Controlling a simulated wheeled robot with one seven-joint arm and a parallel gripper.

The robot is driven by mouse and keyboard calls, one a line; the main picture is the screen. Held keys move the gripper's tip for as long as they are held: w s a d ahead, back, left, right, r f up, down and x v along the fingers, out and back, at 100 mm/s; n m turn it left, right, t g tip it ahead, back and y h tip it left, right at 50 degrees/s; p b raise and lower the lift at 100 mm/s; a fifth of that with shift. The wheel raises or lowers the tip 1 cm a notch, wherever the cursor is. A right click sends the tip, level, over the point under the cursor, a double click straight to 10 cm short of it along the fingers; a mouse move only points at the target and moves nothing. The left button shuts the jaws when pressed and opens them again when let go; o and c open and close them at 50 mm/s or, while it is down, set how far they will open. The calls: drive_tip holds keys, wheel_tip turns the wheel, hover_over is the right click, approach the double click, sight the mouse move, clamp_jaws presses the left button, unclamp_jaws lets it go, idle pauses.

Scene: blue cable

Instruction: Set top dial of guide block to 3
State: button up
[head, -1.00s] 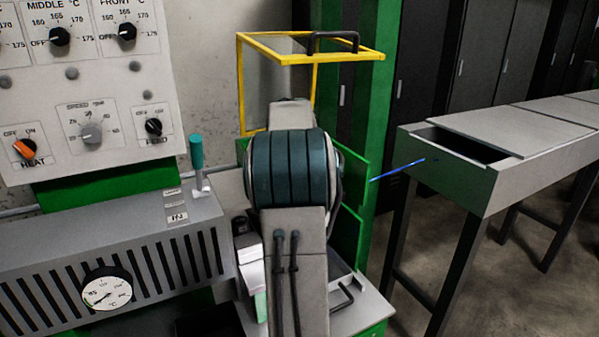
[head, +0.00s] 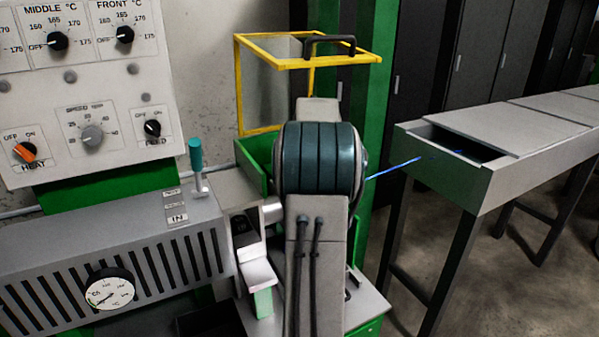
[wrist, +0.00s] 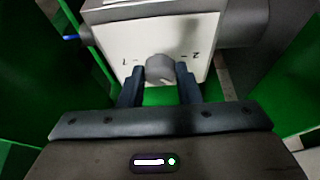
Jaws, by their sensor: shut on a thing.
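In the wrist view, a grey round dial (wrist: 159,69) sits on the white face of the guide block (wrist: 112,45). A dark "2" mark shows right of the dial and another, unclear mark shows left of it. My gripper (wrist: 160,74) has one finger on each side of the dial and is shut on it. The dial's exact setting is too small to read, and I cannot tell from this view alone whether it is the top one. In the head view my own arm hides the gripper and the dial.
Green guard walls (wrist: 40,75) stand close on both sides of my gripper. A yellow frame guard (head: 310,58) is raised behind my arm. The blue cable (head: 395,169) runs right to a grey trough (head: 450,180). A control panel (head: 80,90) and a teal-handled lever (head: 197,165) are at left.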

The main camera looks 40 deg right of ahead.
idle(0.4)
drive_tip(key=o, duration=1)
drive_tip(key=shift+c, duration=0.2)
drive_tip(key=v, duration=0.7)
drive_tip(key=shift+r, duration=0.3)
drive_tip(key=shift+s+a, duration=0.1)
drive_tip(key=shift+a, duration=0.05)
